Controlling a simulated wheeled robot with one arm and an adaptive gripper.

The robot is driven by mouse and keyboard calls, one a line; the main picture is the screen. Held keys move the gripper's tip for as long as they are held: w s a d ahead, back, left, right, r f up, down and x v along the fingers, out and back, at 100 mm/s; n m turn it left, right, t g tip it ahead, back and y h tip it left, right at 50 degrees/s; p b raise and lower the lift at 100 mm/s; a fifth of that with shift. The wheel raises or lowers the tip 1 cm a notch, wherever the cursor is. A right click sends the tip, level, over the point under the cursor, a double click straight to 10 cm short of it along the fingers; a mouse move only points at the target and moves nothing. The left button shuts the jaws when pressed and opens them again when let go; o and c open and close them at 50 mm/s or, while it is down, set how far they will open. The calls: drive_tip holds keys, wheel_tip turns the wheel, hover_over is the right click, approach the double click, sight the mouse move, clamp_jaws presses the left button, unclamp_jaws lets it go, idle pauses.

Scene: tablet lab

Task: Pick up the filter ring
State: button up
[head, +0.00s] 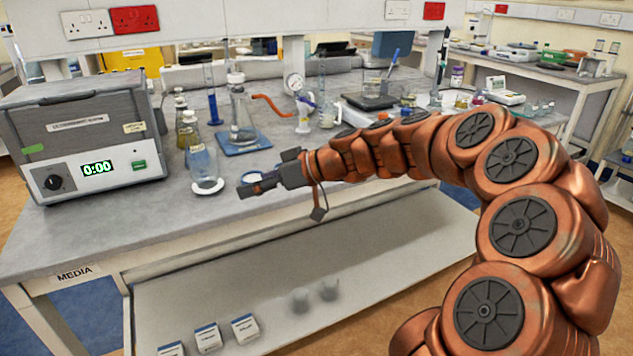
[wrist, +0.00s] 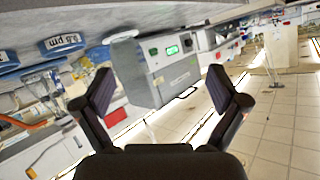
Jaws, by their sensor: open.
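A small pale ring with a dark bluish inside (head: 252,177) lies on the grey bench just behind my gripper (head: 245,190) in the head view. A white round piece (head: 208,187) lies at the foot of a clear glass vessel (head: 203,165), to the left of my gripper. I cannot tell for sure which of the two is the filter ring. My gripper hangs near the bench's front edge, pointing left. In the wrist view its two dark fingers (wrist: 160,78) are wide apart with nothing between them.
A grey box machine (head: 90,140) with a 0:00 display stands at the left; it also shows in the wrist view (wrist: 160,75). Bottles (head: 187,130), a flask on a blue plate (head: 241,135) and a blue-based cylinder (head: 212,95) stand behind. A lower shelf (head: 330,290) runs below the bench.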

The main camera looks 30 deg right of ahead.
drive_tip(key=w+d+f+t, duration=0.1)
drive_tip(key=d, duration=0.3)
drive_tip(key=w+d+f+m+t+h+b, duration=0.1)
drive_tip(key=w+d, duration=0.1)
drive_tip(key=d, duration=0.3)
drive_tip(key=w+d+f+t+b, duration=0.1)
drive_tip(key=d+t, duration=0.1)
drive_tip(key=d, duration=0.2)
drive_tip(key=shift+w+d+f+h, duration=0.15)
drive_tip(key=shift+d+f+h, duration=0.1)
drive_tip(key=shift+h, duration=0.15)
drive_tip(key=d+f+h, duration=0.1)
drive_tip(key=d, duration=0.2)
drive_tip(key=d+f+m+t+h+b, duration=0.1)
drive_tip(key=d, duration=0.3)
drive_tip(key=d+t+b, duration=0.1)
drive_tip(key=d, duration=0.3)
drive_tip(key=shift+w+d+f+m+h, duration=0.25)
drive_tip(key=shift+w+f+m+h, duration=0.05)
drive_tip(key=shift+f+h, duration=0.1)
drive_tip(key=shift+w+d+r+p+x, duration=0.1)
drive_tip(key=shift+d+p+x, duration=0.05)
drive_tip(key=shift+x, duration=1.1)
drive_tip(key=shift+w+d+r+p+x, duration=0.1)
drive_tip(key=shift+d+r+x, duration=0.05)
drive_tip(key=shift+x, duration=1.1)
drive_tip(key=shift+w+d+r+p+x, duration=0.1)
drive_tip(key=shift+d+p+x, duration=0.05)
drive_tip(key=shift+x, duration=1.15)
drive_tip(key=shift+s, duration=0.1)
